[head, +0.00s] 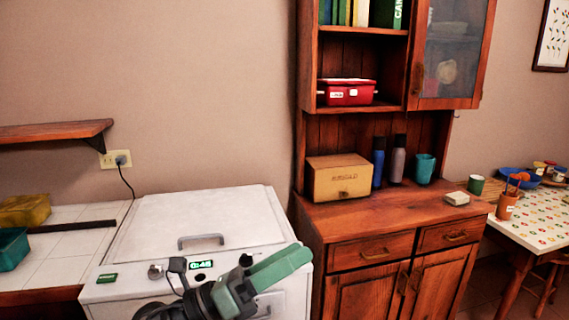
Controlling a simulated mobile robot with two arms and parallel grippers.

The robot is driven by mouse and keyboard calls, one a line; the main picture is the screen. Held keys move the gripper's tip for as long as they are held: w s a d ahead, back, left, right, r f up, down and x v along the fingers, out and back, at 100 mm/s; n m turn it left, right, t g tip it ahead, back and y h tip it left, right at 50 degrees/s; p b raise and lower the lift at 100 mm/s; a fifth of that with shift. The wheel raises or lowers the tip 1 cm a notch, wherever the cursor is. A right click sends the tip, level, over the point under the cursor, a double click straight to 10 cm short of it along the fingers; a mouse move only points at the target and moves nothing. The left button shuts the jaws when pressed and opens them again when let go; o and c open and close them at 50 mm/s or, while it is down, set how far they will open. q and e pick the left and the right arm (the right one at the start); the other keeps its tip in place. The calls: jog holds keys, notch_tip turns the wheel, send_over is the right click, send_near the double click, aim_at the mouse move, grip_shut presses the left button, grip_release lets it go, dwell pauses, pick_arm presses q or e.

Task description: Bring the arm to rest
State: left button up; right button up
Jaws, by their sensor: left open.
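My left arm comes up from the bottom edge of the head view, in front of a white chest-like appliance. Its left gripper (284,268), dark grey with green finger parts, is at the lower middle and points to the right. It is open, with nothing seen between its fingers. It overlaps the appliance's front in the picture; I cannot tell how far apart they are. My right gripper is not in view.
The white appliance (150,228) has a lid handle and a small display. A wooden cabinet (350,230) stands right of it, bearing a yellow bread box (338,184), bottles and a cup. A tiled counter (75,245) is at left, a patterned table (535,232) at right.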

pick_arm(q)
jog(key=w+a+f+n+t+y, duration=0.25)
jog(key=a+n+t+y, duration=0.4)
jog(key=n, duration=0.55)
jog(key=w+a+f+n+t+y, duration=0.2)
jog(key=a+f+n+t+y, duration=0.35)
jog(key=n, duration=0.55)
jog(key=s+a+f+n+g+y, duration=0.3)
jog(key=a+f+n+y, duration=0.1)
jog(key=f+n, duration=0.25)
jog(key=s+a+f+n+g+y, duration=0.25)
jog(key=a+f+n+y, duration=0.2)
jog(key=f, duration=0.35)
jog(key=s+f+n+g, duration=0.4)
jog(key=s+f+g, duration=0.3)
jog(key=s, duration=0.4)
jog(key=s+f+n+g, duration=0.35)
jog(key=s+f, duration=0.55)
jog(key=s, duration=0.3)
notch_tip(320, 180, down, 26)
jog(key=s+a+r+g+p, duration=0.1)
jog(key=s+g, duration=0.1)
jog(key=s+a+f+m+g+p, duration=0.1)
jog(key=s+a+f, duration=0.2)
jog(key=s+f, duration=1.1)
jog(key=shift+s+f, duration=0.15)
jog(key=shift+s, duration=0.95)
